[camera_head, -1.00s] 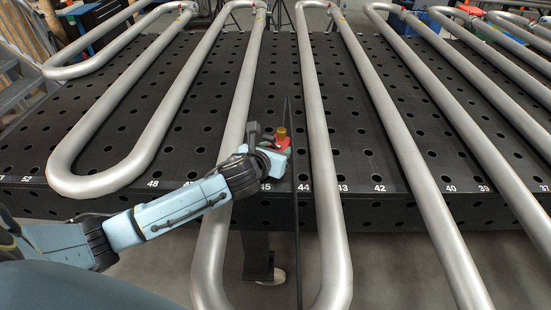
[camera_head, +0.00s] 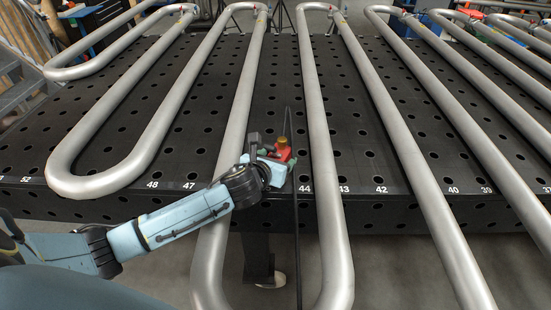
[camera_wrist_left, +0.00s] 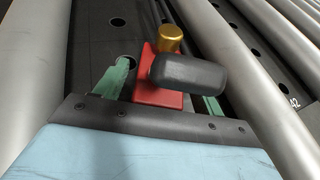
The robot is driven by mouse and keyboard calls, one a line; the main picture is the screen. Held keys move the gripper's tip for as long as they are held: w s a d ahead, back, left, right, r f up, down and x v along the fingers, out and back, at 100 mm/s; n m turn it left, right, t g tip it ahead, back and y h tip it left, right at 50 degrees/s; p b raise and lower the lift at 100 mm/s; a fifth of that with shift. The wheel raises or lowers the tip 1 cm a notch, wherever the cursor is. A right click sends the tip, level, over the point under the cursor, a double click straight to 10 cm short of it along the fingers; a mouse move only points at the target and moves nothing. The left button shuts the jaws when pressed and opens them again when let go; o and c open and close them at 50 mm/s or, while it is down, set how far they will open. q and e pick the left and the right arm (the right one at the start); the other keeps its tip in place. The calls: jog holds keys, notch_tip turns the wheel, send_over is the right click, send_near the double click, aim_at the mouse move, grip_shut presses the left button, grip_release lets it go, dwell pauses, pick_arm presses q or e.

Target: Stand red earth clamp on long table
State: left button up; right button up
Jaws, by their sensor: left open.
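The red earth clamp (camera_head: 281,154) has a brass-coloured knob on top and a dark grey handle. It is upright at the long black perforated table (camera_head: 345,150), near its front edge, between two grey pipes. My left gripper (camera_head: 273,158) is at the clamp. In the left wrist view its green fingers lie on either side of the red clamp body (camera_wrist_left: 150,95), spread apart, with the dark handle (camera_wrist_left: 188,73) crossing above. The clamp's underside is hidden, so its contact with the table cannot be told. My right gripper is not in view.
Long grey serpentine pipes (camera_head: 312,110) run across the table on both sides of the clamp and overhang the front edge. A thin dark cable (camera_head: 296,225) runs by the clamp and hangs over the edge.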

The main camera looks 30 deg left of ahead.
pick_arm(q)
jog(key=shift+r, duration=0.2)
jog(key=p+v, duration=0.2)
jog(key=v, duration=1)
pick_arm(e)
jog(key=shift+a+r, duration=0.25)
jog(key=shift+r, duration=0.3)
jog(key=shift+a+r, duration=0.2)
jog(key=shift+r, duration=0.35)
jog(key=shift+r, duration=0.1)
